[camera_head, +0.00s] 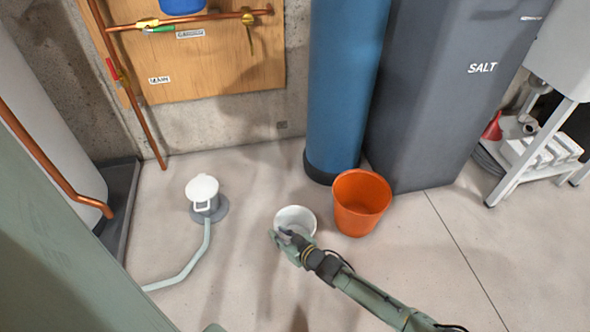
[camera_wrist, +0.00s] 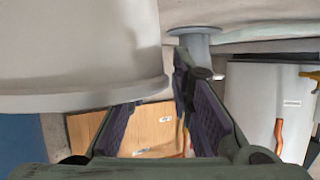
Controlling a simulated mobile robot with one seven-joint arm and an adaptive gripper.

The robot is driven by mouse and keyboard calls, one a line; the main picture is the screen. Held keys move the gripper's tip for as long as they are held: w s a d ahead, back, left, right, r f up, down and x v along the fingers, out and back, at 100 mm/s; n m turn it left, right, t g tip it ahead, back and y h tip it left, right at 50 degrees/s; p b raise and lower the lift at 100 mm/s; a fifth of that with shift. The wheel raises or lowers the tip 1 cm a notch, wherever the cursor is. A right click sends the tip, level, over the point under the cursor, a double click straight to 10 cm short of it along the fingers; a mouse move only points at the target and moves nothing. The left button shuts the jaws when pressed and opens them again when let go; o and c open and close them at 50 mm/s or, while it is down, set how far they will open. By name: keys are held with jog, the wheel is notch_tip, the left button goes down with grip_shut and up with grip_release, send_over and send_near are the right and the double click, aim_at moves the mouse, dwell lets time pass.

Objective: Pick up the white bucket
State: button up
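The white bucket (camera_head: 297,216) stands upright on the floor, left of the orange bucket. My gripper (camera_head: 288,238) is at its near side, low by the rim, and covers part of it. In the wrist view, which looks upside down, the white bucket (camera_wrist: 80,45) fills the upper left. My gripper (camera_wrist: 160,95) is open there, its two dark pads apart. The bucket's rim hides the tip of the left finger, and the right finger stands just right of the bucket's wall. Whether either finger touches the wall I cannot tell.
An orange bucket (camera_head: 361,203) stands close on the right, before a blue tank (camera_head: 345,90) and a grey salt bin (camera_head: 440,100). A white lidded fixture (camera_head: 203,192) with a grey pipe (camera_head: 190,265) is on the left. A white shelf stand (camera_head: 530,150) is far right.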

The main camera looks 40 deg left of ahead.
grip_shut()
dwell(0.6)
